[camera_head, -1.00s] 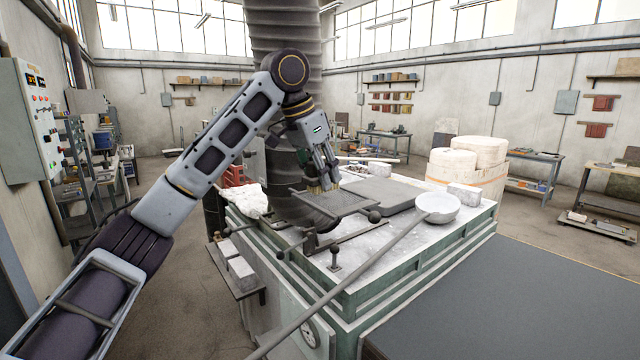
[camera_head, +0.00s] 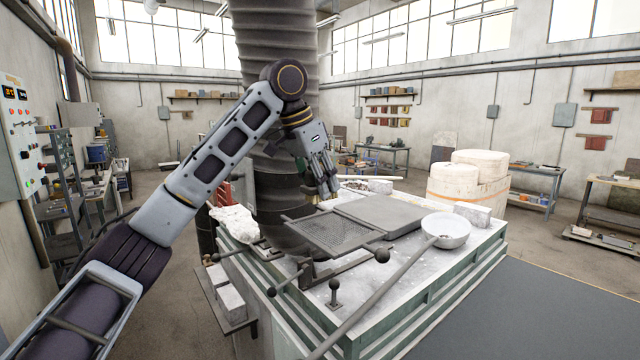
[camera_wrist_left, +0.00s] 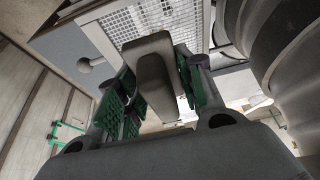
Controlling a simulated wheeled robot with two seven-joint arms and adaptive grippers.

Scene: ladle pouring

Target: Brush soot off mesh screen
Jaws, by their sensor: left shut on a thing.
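The mesh screen (camera_head: 336,234) is a dark framed grid with side rods, held level above the near left part of the furnace top. It also shows in the left wrist view (camera_wrist_left: 160,18) as a pale grid. My left gripper (camera_head: 328,184) is at the screen's far edge, pointing down. It is shut on a brush, whose pale bristles (camera_head: 326,202) show below the fingers. In the left wrist view the brush's grey, blocky body (camera_wrist_left: 154,75) sits between the green-padded fingers. I cannot tell whether the bristles touch the screen. My right gripper is out of view.
A ladle with a white bowl (camera_head: 446,229) lies across the furnace top's right side, its long handle reaching toward me. A grey slab (camera_head: 384,213) lies beside the screen. A large ribbed duct (camera_head: 272,120) rises close behind my arm. White blocks stand at the back right.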

